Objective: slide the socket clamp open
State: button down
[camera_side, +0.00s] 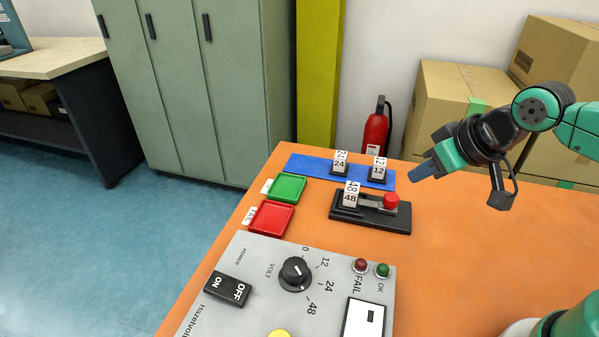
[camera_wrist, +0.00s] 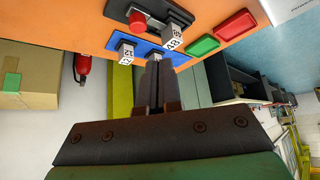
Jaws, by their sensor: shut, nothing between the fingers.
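The black socket base (camera_side: 371,222) lies on the orange table, with a white block marked 48 (camera_side: 350,196) upright at its left part and a red knob (camera_side: 391,201) on its right part. I take the knob to be the clamp's handle; whether the clamp grips the block is too small to tell. My gripper (camera_side: 418,174) is in the air to the right of and behind the socket, apart from it. In the wrist view its fingers (camera_wrist: 158,85) are together and empty. The red knob (camera_wrist: 138,20) and the 48 block (camera_wrist: 173,36) show beyond the fingertips.
Blocks marked 24 (camera_side: 339,165) and 12 (camera_side: 378,171) stand on a blue strip (camera_side: 306,165) behind the socket. Green (camera_side: 287,187) and red (camera_side: 271,217) trays lie left. A grey control panel (camera_side: 246,262) is in front. The table right of the socket is clear.

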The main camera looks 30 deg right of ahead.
jog(key=shift+s+d+f, duration=0.15)
jog(key=shift+d, duration=0.15)
jog(key=c, duration=1.5)
grip_release()
